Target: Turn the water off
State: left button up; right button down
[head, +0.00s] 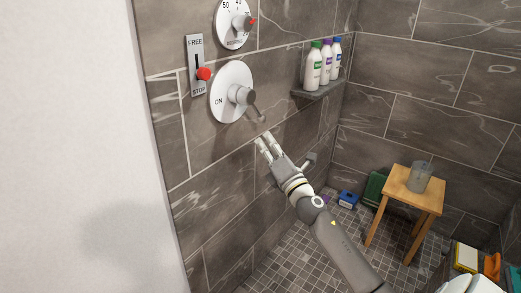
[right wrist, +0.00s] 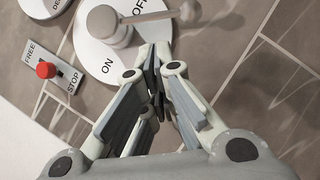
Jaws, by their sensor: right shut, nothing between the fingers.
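The water control is a round white plate (head: 222,82) on the tiled wall with a grey knob and a lever (head: 256,111) pointing down and right. In the right wrist view, the plate (right wrist: 91,46) shows ON and OFF lettering, and the lever (right wrist: 160,15) runs close beside OFF. My right gripper (head: 264,141) is just below the lever's end, shut and empty, with a small gap visible. In the right wrist view, its fingertips (right wrist: 155,62) meet below the lever. My left gripper is out of view.
A FREE/STOP slider with a red knob (head: 204,74) and a temperature dial (head: 233,23) are nearby. Several bottles (head: 314,68) stand on a corner shelf (head: 318,88). A wooden stool (head: 411,197) carries a grey cup (head: 419,177). A white wall edge is at left.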

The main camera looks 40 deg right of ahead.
aim_at(254, 107)
jog(key=s+a+m+g+p, duration=0.2)
jog(key=a+m+g+p, duration=0.15)
jog(key=m+p, duration=0.3)
jog(key=w+d+r+p, duration=0.1)
jog(key=w+d+p, duration=0.2)
jog(key=w, duration=0.7)
jog(key=shift+w+d+r, duration=0.2)
jog(key=shift+d, duration=0.6)
jog(key=shift+n, duration=0.25)
jog(key=shift+w+d+r+n+t+b, duration=0.1)
jog(key=shift+d+r+n+t+b, duration=0.25)
jog(key=shift+d+b, duration=0.25)
